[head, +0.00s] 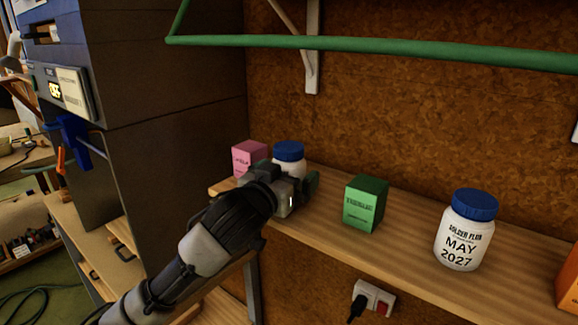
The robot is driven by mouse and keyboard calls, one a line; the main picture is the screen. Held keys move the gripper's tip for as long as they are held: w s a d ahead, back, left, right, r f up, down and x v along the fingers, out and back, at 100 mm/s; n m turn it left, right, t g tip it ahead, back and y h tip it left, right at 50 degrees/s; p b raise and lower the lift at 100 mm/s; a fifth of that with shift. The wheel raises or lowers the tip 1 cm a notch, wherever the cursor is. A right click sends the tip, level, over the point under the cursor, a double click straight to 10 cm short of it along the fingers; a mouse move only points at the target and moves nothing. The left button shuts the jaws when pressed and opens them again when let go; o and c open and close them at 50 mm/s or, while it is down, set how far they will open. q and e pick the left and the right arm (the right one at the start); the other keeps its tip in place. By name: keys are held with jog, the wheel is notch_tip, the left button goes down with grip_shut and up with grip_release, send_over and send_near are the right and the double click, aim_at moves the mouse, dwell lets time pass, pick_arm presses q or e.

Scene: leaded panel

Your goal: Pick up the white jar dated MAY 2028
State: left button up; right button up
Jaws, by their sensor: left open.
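A white jar with a blue lid (289,152) stands at the left end of the wooden shelf, partly behind my left gripper. Its label is hidden, so I cannot read its date. My left gripper (287,176) is open in front of this jar; I cannot tell whether it touches it. A second white jar with a blue lid (461,236) stands upright at the right of the shelf. Its label reads SOLDER FLUX, MAY 2027. My right gripper is not in view.
On the wooden shelf (400,247), a pink box (246,156) stands left of the partly hidden jar, and a green box (365,203) stands between the jars. An orange box (568,280) is at the right edge. A green rail (400,46) crosses above.

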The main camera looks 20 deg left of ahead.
pick_arm(q)
jog(key=c, duration=1.2)
jog(key=shift+r, duration=0.1)
